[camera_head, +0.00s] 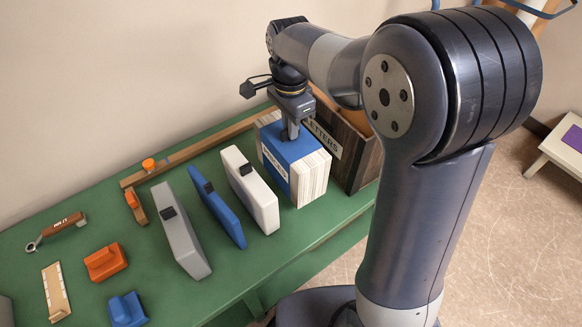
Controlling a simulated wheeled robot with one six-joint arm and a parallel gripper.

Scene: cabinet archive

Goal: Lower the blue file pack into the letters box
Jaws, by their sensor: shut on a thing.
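The blue file pack (289,152) has a blue cover band around a thick block of pale pages. My gripper (291,132) is shut on its top edge from above and holds it upright. The letters box (356,150) is a dark wooden box with a "LETTERS" label (323,139), just right of and behind the pack. In this view the pack overlaps the box's left side. I cannot tell whether the pack touches the table or the box. My arm hides part of the box and its opening.
On the green table (215,300) left of the pack stand a white binder (250,189), a blue binder (217,208) and a grey binder (181,235). Orange (105,262) and blue (127,310) blocks, a brown-handled tool (57,229) and a wooden rail (195,150) lie farther left and behind.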

